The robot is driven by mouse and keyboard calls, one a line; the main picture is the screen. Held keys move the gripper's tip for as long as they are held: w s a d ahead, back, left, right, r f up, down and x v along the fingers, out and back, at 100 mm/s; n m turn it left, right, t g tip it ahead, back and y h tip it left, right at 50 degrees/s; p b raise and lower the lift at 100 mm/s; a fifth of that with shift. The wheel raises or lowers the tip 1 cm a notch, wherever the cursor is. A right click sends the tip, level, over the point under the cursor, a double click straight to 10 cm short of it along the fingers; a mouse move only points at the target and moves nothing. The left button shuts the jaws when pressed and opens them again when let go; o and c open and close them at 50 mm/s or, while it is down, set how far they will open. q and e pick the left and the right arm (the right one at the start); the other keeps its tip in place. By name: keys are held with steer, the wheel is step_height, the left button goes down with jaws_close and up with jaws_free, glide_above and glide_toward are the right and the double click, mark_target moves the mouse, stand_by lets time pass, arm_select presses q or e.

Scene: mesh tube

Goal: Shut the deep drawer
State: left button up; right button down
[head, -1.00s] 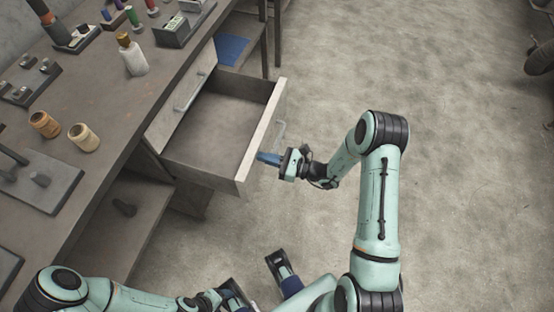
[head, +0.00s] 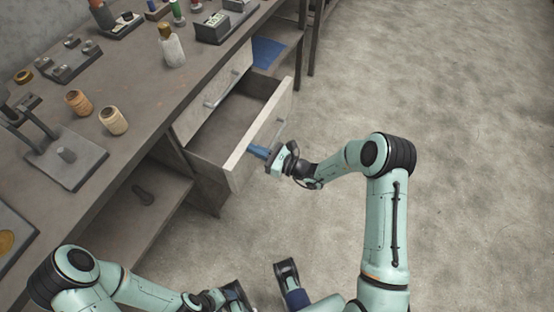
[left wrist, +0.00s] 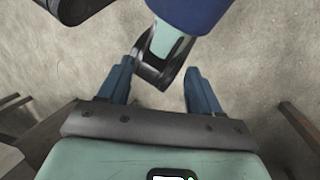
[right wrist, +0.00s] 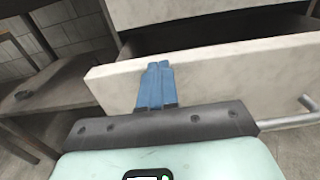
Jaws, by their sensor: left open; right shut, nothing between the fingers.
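The deep drawer (head: 233,160) is pulled partly out of the workbench, below a closed drawer, and its inside looks empty. In the right wrist view its pale front panel (right wrist: 223,85) crosses the picture, with the bar handle (right wrist: 295,117) at the lower right. My right gripper (head: 255,151) is shut and empty, its blue fingertips at the outer face of the front panel and seemingly touching it, beside the handle. The fingers also show against the panel in the right wrist view (right wrist: 156,82). My left gripper (left wrist: 160,78) is open and empty, low over the floor, away from the drawer.
The workbench (head: 140,75) holds two small jars (head: 112,120), a white bottle (head: 171,46) and several fixtures. A low shelf (head: 145,205) lies under it, left of the drawer. The floor at right is clear.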

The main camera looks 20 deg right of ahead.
arm_select(q)
steer(key=w+a+f+t+y+b, duration=0.1)
steer(key=w+a+f+t+b, duration=0.1)
steer(key=w+f, duration=0.3)
steer(key=shift+w+a+b, duration=0.4)
steer(key=shift+w+b, duration=0.2)
steer(key=shift+b, duration=0.3)
arm_select(e)
steer(key=x, duration=1.3)
steer(key=shift+a, duration=0.2)
steer(key=shift+w+d, duration=0.1)
